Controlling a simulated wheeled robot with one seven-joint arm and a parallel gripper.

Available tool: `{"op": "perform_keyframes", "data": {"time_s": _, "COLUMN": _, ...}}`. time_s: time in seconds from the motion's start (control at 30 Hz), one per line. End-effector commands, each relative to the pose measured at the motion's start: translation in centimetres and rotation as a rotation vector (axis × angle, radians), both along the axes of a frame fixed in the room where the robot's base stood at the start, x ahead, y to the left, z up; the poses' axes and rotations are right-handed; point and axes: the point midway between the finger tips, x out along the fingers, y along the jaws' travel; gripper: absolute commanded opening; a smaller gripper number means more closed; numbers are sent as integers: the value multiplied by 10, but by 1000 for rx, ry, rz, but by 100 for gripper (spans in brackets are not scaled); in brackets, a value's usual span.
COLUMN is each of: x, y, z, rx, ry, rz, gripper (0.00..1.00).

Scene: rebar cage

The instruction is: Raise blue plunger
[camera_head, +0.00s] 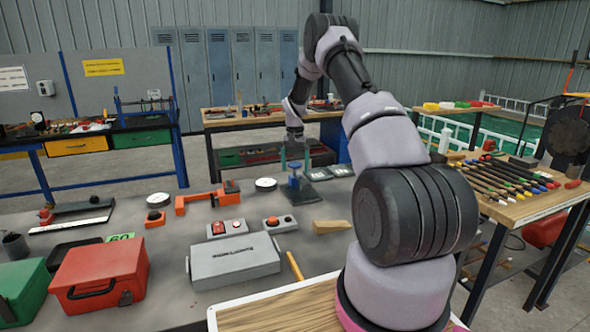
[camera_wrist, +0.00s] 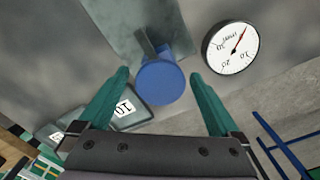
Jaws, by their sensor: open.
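The blue plunger (camera_wrist: 161,83) shows in the wrist view as a round blue top beside a grey upright part. It lies ahead of my gripper (camera_wrist: 158,85), whose two green fingers are apart on either side of it. I cannot tell from this view how far the plunger is below or between the fingertips. In the head view the blue plunger (camera_head: 294,178) stands on the grey table, near its far edge. My gripper (camera_head: 295,155) hangs over that place, pointing down.
A round white dial (camera_wrist: 230,48) lies close to the right finger; another white dial (camera_head: 266,184) shows in the head view. Tiles with numbers (camera_wrist: 125,110) lie near the left finger. A grey box (camera_head: 235,262), a red toolbox (camera_head: 100,274) and button boxes (camera_head: 228,228) stand nearer me.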

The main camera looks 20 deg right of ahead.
Motion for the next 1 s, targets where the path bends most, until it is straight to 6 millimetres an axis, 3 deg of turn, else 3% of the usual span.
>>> {"op": "perform_keyframes", "data": {"time_s": 0.13, "x": 0, "y": 0, "z": -11, "rx": 0, "ry": 0, "rz": 0, "gripper": 98}}
{"op": "perform_keyframes", "data": {"time_s": 0.43, "x": 0, "y": 0, "z": -13, "rx": 1, "ry": -1, "rz": 0, "gripper": 98}}
{"op": "perform_keyframes", "data": {"time_s": 0.47, "x": 0, "y": 0, "z": -13, "rx": 1, "ry": -1, "rz": 0, "gripper": 91}}
{"op": "perform_keyframes", "data": {"time_s": 0.7, "x": 0, "y": 0, "z": -13, "rx": 1, "ry": -1, "rz": 0, "gripper": 0}}
{"op": "perform_keyframes", "data": {"time_s": 0.87, "x": 0, "y": 0, "z": -12, "rx": 0, "ry": -1, "rz": 1, "gripper": 0}}
{"op": "perform_keyframes", "data": {"time_s": 1.0, "x": 1, "y": 0, "z": 5, "rx": -1, "ry": -4, "rz": 1, "gripper": 0}}
